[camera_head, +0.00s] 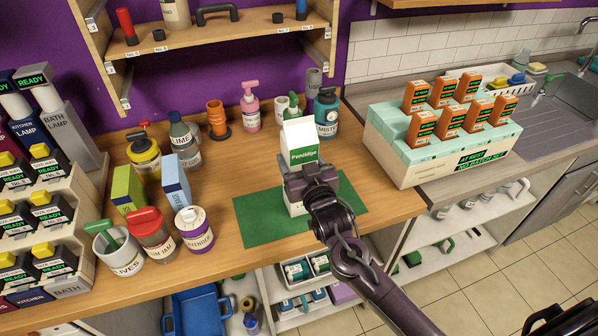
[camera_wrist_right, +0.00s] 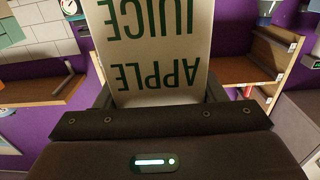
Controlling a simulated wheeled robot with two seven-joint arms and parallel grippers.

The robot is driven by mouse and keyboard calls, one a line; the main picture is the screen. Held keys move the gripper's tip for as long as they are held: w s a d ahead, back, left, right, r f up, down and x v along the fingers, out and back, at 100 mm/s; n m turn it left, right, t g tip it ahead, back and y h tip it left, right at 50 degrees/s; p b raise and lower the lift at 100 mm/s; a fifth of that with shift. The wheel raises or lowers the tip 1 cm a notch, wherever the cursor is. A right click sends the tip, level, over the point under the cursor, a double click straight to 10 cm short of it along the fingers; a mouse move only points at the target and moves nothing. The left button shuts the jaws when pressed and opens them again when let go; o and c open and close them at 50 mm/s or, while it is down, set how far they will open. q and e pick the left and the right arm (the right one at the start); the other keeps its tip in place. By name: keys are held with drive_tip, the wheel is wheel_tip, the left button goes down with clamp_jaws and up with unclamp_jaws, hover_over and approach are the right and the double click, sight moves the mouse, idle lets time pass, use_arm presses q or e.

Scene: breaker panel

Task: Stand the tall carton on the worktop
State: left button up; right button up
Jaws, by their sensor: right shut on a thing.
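A tall white carton with a green label (camera_head: 298,135) stands roughly upright over the green mat (camera_head: 262,224) on the wooden worktop (camera_head: 385,190). My right gripper (camera_head: 309,180) is shut on the carton's middle from the front and hides part of it. I cannot tell whether the carton's base touches the mat. In the right wrist view the carton (camera_wrist_right: 158,45) shows the words APPLE JUICE upside down, between the two fingers. My left gripper is not in view.
Left of the mat stand a lavender jar (camera_head: 194,230), a red-lidded jar (camera_head: 153,236) and a blue box (camera_head: 173,180). A crate of orange cartons (camera_head: 390,150) stands to the right.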

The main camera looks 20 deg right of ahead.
drive_tip(key=shift+w+r, duration=0.1)
drive_tip(key=shift+r, duration=0.1)
drive_tip(key=shift+c, duration=0.5)
